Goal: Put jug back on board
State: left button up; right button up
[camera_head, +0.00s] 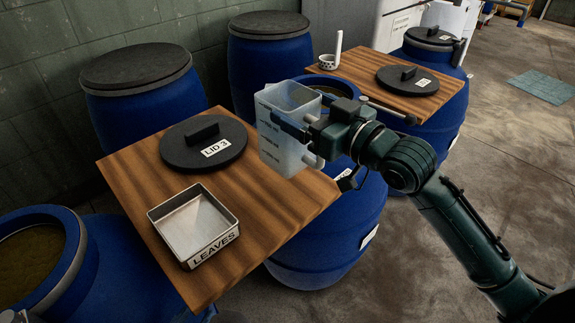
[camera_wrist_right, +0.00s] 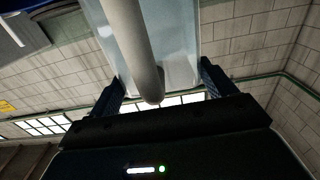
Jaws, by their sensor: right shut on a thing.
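The jug (camera_head: 283,142) is a translucent, square-sided container with dark markings, upright near the right edge of the near wooden board (camera_head: 285,205). I cannot tell whether its base touches the board. My right gripper (camera_head: 296,128) comes from the right and is shut on the jug. In the right wrist view, the gripper's fingers (camera_wrist_right: 160,88) lie on both sides of the jug (camera_wrist_right: 178,50), with its pale handle (camera_wrist_right: 135,45) between them. My left gripper does not show clearly in either view.
On the near board are a black lid marked LID 3 (camera_head: 185,153) and a metal tray marked LEAVES (camera_head: 195,222). An open blue barrel (camera_head: 330,215) stands behind the jug. A second board (camera_head: 360,70) holds another lid (camera_head: 407,80) and a small cup (camera_head: 327,62). More blue barrels (camera_head: 145,105) stand around.

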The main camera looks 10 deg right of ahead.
aim_at(305, 150)
notch_tip(305, 150, down, 4)
jog(key=shift+s+d+r, duration=0.1)
jog(key=shift+s+r, duration=0.05)
jog(key=shift+r, duration=0.05)
jog(key=shift+f+b, duration=0.45)
jog(key=shift+f, duration=2)
jog(key=o, duration=1.9)
jog(key=shift+f, duration=0.1)
